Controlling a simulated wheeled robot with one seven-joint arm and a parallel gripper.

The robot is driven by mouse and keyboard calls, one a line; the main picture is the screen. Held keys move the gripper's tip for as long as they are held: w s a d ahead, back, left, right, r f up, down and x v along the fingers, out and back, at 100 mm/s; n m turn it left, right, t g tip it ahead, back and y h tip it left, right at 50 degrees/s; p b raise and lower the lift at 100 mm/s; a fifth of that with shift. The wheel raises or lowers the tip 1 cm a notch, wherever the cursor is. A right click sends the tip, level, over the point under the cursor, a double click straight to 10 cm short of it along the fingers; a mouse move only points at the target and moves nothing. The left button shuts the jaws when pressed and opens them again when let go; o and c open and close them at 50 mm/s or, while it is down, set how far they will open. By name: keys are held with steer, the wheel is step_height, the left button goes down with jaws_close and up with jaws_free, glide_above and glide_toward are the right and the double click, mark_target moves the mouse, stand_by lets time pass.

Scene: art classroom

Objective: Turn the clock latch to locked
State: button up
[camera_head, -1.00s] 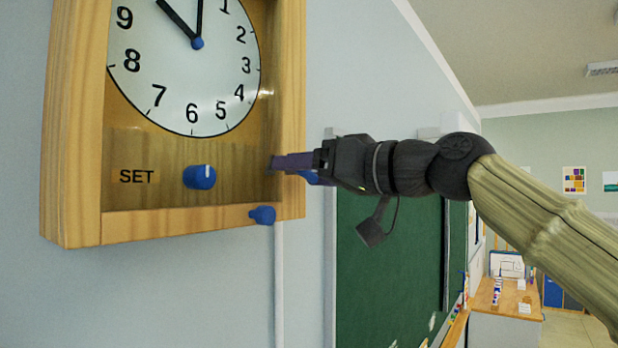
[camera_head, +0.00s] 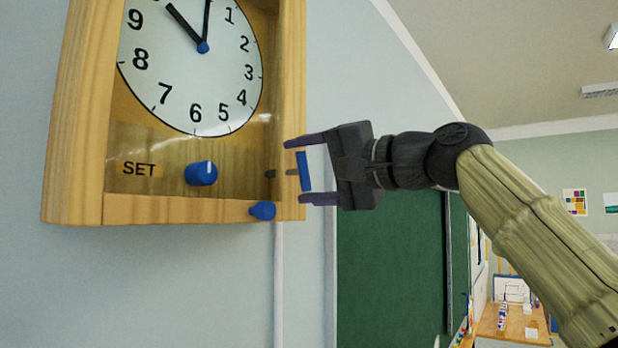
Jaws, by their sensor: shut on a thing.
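The wooden clock (camera_head: 75,150) hangs on the wall at the left, with a white dial. The clock latch has a flat blue handle (camera_head: 304,171) on a short shaft at the case's right side, with its long side close to upright. A small dark piece (camera_head: 270,174) shows inside the case, level with the shaft. My gripper (camera_head: 307,171) is at the case's right side, one finger above the handle and one below.
A blue SET knob (camera_head: 201,173) is on the clock front, and another blue knob (camera_head: 262,210) is at its lower right edge. A green chalkboard (camera_head: 390,265) is on the wall below my arm. A wooden table (camera_head: 515,325) stands far back right.

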steer(key=shift+m, duration=1.6)
steer(key=o, duration=0.9)
steer(key=shift+b, duration=0.3)
steer(key=b+v, duration=0.4)
steer(key=v, duration=1.3)
steer(key=shift+s+d+f, duration=0.1)
steer(key=shift+s+d, duration=0.05)
steer(key=shift+d, duration=0.05)
